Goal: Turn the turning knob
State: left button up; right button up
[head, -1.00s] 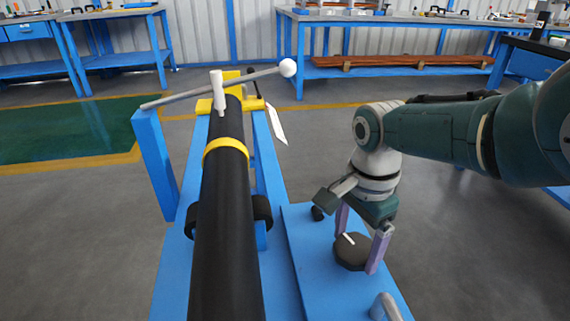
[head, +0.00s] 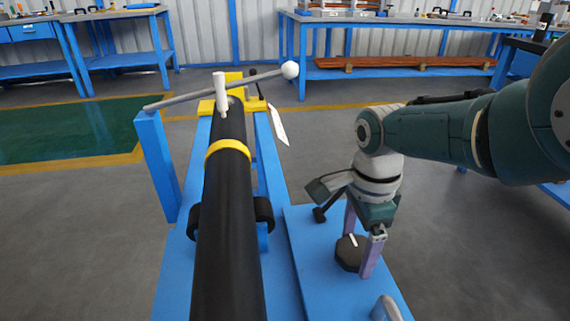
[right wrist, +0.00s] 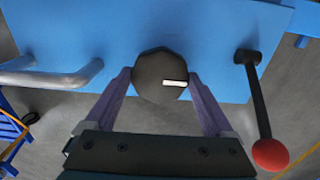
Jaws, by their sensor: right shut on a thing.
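The turning knob (head: 349,254) is a dark, many-sided knob with a white mark, on a blue panel (head: 312,262) at the lower right of the head view. It also shows in the right wrist view (right wrist: 158,78), with its white mark pointing right. My right gripper (head: 359,250) comes down from above and is shut on the knob, with one purple finger on each side of it. The fingers also show in the right wrist view (right wrist: 162,92). The far finger is partly hidden in the head view. My left gripper is not in view.
A lever with a red ball (right wrist: 270,154) stands beside the knob. A grey metal handle (head: 386,308) is on the panel's near end. A long black pipe (head: 228,220) with a yellow band runs left of the panel. A grey bar with a white ball (head: 290,70) crosses its far end.

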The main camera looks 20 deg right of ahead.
aim_at(357, 248)
jog(key=o, duration=1.1)
jog(key=shift+r, duration=0.1)
notch_tip(357, 248, up, 10)
jog(key=p, duration=0.9)
jog(key=shift+d+p, duration=0.1)
jog(key=shift+p, duration=0.25)
